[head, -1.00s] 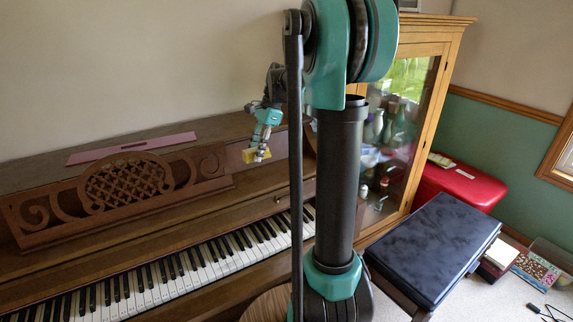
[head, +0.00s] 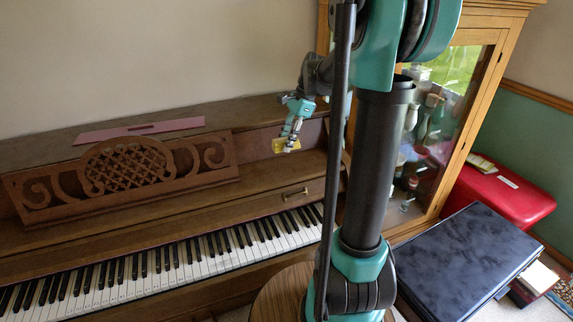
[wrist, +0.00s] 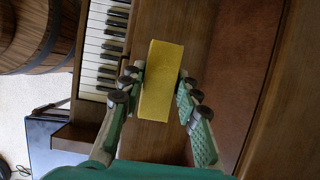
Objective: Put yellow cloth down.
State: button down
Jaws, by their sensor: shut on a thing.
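The yellow cloth (head: 286,145) is a small, flat, block-like piece. My gripper (head: 290,136) is shut on it and holds it in the air by the right part of the upright piano (head: 160,218), above the keyboard. In the wrist view the cloth (wrist: 161,82) lies between the two fingertips of my gripper (wrist: 159,78), with the brown piano wood and the keys (wrist: 105,40) behind it. Whether the cloth touches the piano wood cannot be told.
A pink strip (head: 140,130) lies on the piano top, behind the carved music stand (head: 125,168). A glass-fronted cabinet (head: 487,85), a red case (head: 510,195) and a dark bench (head: 465,260) stand to the right. A wooden barrel (wrist: 45,35) shows in the wrist view.

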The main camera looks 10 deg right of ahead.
aim_at(298, 137)
notch_tip(298, 137, down, 9)
jog(key=shift+f, duration=0.2)
dwell(0.3)
jog(key=shift+f, duration=0.1)
jog(key=c, duration=1.1)
grip_release()
jog(key=shift+f, duration=0.1)
jog(key=v, duration=1.2)
jog(key=shift+a, duration=0.2)
jog(key=shift+s, duration=0.15)
jog(key=s+f+n+t+h, duration=0.1)
jog(key=s+f+n, duration=0.4)
jog(key=s, duration=0.2)
jog(key=s+f+n+t+h, duration=0.2)
jog(key=s+f+n, duration=0.3)
jog(key=s, duration=0.1)
jog(key=s+f+n+t+h, duration=0.1)
jog(key=s+f+n+t, duration=0.1)
jog(key=s+f+n, duration=0.3)
jog(key=shift+s+a+n+h, duration=0.1)
jog(key=shift+s+n+h, duration=0.25)
jog(key=shift+s, duration=0.95)
